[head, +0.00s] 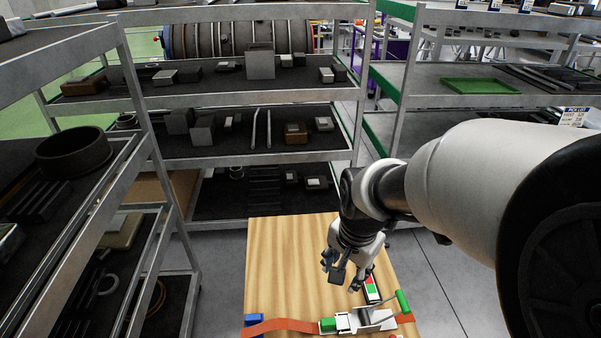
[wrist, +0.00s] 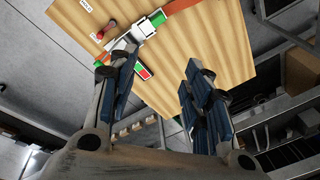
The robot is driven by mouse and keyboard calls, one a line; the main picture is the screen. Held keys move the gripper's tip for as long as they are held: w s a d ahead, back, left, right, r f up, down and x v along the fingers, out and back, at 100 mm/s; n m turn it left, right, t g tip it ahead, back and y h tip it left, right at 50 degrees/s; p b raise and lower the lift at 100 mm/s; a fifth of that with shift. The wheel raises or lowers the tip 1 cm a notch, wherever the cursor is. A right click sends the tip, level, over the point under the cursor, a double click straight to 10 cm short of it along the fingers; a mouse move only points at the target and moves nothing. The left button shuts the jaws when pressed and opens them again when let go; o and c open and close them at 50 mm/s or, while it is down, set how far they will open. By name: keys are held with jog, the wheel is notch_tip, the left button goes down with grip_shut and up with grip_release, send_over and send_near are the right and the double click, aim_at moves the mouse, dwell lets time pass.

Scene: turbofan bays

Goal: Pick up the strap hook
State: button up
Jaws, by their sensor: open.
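An orange strap (head: 285,325) runs across the near part of a wooden tabletop (head: 285,260). A silver ratchet buckle (head: 365,319) with green parts sits on it; the buckle also shows in the wrist view (wrist: 122,46). A small blue piece (head: 254,318) lies by the strap's left end. I cannot tell for sure which part is the strap hook. My gripper (head: 342,275) is above the tabletop, behind the buckle, pointing down. In the wrist view its blue-padded fingers (wrist: 160,75) are apart with nothing between them.
A red and green block (head: 371,288) lies close to my gripper, behind the buckle. Metal shelves (head: 255,157) with dark parts stand behind, and another rack (head: 95,215) stands at left. The left and back of the tabletop are clear.

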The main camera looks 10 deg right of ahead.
jog(key=w+f+m+p, duration=0.1)
jog(key=w+f+m, duration=0.2)
jog(key=w+f, duration=0.15)
jog(key=m+g+b, duration=0.1)
jog(key=m+g, duration=0.1)
jog(key=m, duration=0.4)
send_over(328, 321)
jog(key=f, duration=2.6)
jog(key=shift+a+f, duration=0.2)
jog(key=shift+d+f+b, duration=0.2)
jog(key=shift+f+b, duration=0.85)
jog(key=shift+f, duration=1.95)
grip_shut()
